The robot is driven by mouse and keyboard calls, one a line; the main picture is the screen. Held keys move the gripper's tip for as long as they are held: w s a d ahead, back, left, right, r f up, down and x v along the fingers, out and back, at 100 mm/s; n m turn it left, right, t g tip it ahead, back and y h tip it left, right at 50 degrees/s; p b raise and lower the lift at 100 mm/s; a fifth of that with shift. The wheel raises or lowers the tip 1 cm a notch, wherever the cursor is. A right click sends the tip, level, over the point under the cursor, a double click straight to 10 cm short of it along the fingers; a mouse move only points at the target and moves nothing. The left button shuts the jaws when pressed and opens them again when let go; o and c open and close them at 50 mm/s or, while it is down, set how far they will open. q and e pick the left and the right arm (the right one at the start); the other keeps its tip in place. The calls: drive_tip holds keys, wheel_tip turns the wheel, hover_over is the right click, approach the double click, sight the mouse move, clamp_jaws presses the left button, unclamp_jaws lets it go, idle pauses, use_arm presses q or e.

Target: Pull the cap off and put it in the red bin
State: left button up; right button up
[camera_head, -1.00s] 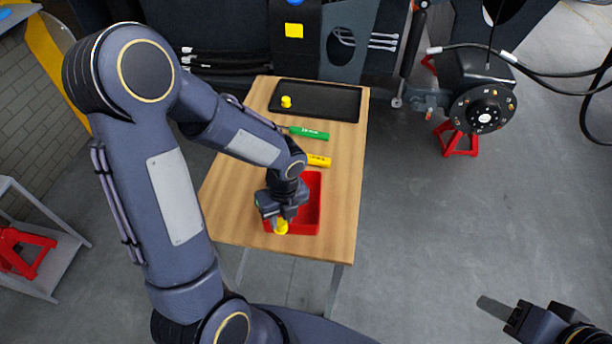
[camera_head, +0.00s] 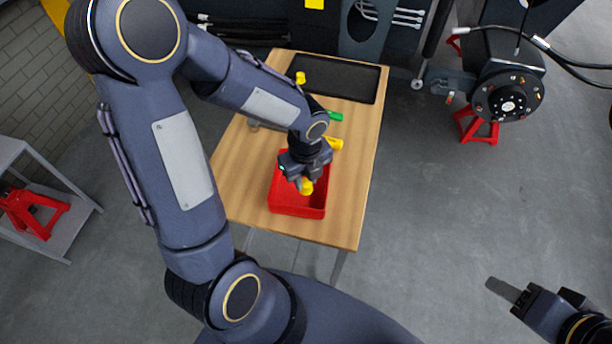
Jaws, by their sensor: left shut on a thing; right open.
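The red bin (camera_head: 296,208) stands at the near end of the wooden table. My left gripper (camera_head: 305,184) is over the bin, pointing down, shut on a small yellow cap (camera_head: 307,188). The cap appears above the bin's opening; its exact height above the floor of the bin is hard to tell. Another yellow cap-like piece (camera_head: 300,78) stands by the black tray at the table's far end. My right gripper (camera_head: 507,292) is at the lower right, open and empty, away from the table.
The black tray (camera_head: 345,82) lies at the far end of the table. A green tool (camera_head: 335,116) and a yellow tool (camera_head: 335,144) lie behind my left arm, partly hidden. A wheel hub (camera_head: 508,104) on a red stand is to the right. Open floor lies right of the table.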

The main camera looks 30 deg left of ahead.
use_arm(q)
drive_tip(key=shift+f+b, duration=3.15)
drive_tip(key=shift+f, duration=0.95)
drive_tip(key=o, duration=0.9)
drive_tip(key=shift+c, duration=0.2)
wheel_tip(320, 180, up, 8)
drive_tip(key=shift+f+p, duration=0.1)
drive_tip(key=shift+p, duration=0.5)
